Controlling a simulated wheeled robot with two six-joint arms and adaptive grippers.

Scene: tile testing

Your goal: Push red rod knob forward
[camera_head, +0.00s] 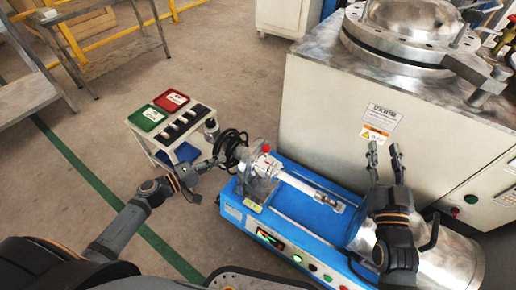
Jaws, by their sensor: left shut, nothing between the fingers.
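The small red knob (266,148) sits on top of the clear and metal fixture at the left end of the blue machine (299,226). A silvery rod (308,188) runs from that fixture to the right along the machine top. My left gripper (217,161) is shut and empty, to the left of the red knob and apart from it, close to the black coiled hose (232,146). My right gripper (384,152) is open and empty, with its fingers spread, beyond the right end of the rod and in front of the white cabinet.
A small cart (157,146) with a green bin (147,117), a red bin (171,100) and black items stands to the left. A large white cabinet (325,110) with a metal vessel stands behind the machine. A metal cylinder (450,262) lies at the lower right.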

